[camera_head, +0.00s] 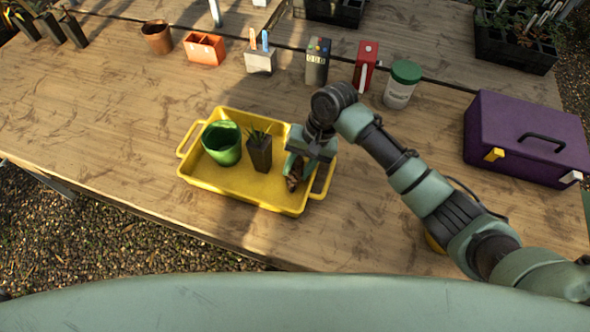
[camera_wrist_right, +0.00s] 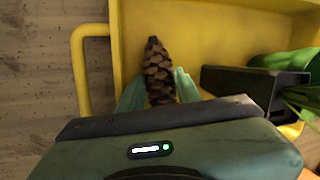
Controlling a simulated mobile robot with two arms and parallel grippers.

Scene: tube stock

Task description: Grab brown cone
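The brown cone (camera_head: 293,183) is a scaly pine cone lying in the right end of the yellow tray (camera_head: 225,189). My right gripper (camera_head: 296,172) reaches down over it from above. In the right wrist view the cone (camera_wrist_right: 157,70) lies lengthwise between the two pale green fingers of the right gripper (camera_wrist_right: 160,84). The fingers are apart, one on each side, with a slim gap showing near the right fingertip; I see no firm grip. The cone's near end is hidden by the gripper body. My left gripper is not in view.
In the tray stand a green pot (camera_head: 222,150) and a dark square pot with a plant (camera_head: 259,152), close to the right gripper. The tray has raised walls and handles. A purple toolbox (camera_head: 515,135) and a green-lidded jar (camera_head: 402,86) stand to the right.

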